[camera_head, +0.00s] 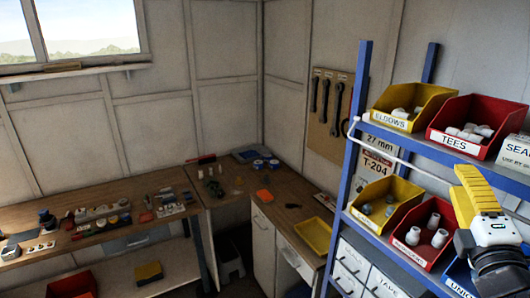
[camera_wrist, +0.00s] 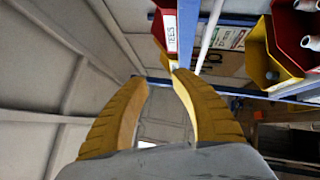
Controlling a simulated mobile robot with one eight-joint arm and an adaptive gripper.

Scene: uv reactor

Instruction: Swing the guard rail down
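The guard rail (camera_head: 400,158) is a thin white bar with a bent end near the left blue post. It runs across the shelf front below the upper bins, and its right part is hidden behind my gripper. In the wrist view a thin white bar (camera_wrist: 208,38), apparently the rail, passes just right of the right fingertip, outside the gap. My gripper (camera_head: 464,178) has yellow fingers and is at the right, in front of the shelf. In the wrist view my gripper (camera_wrist: 160,78) has its fingers apart with nothing between them. Contact with the rail cannot be told.
Upper shelf bins are a yellow elbows bin (camera_head: 394,122) and a red tees bin (camera_head: 455,142). Lower bins, yellow (camera_head: 365,222) and red (camera_head: 408,250), hold fittings. The blue post (camera_head: 352,150) bounds the shelf at left. A cluttered workbench (camera_head: 150,238) stands farther left.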

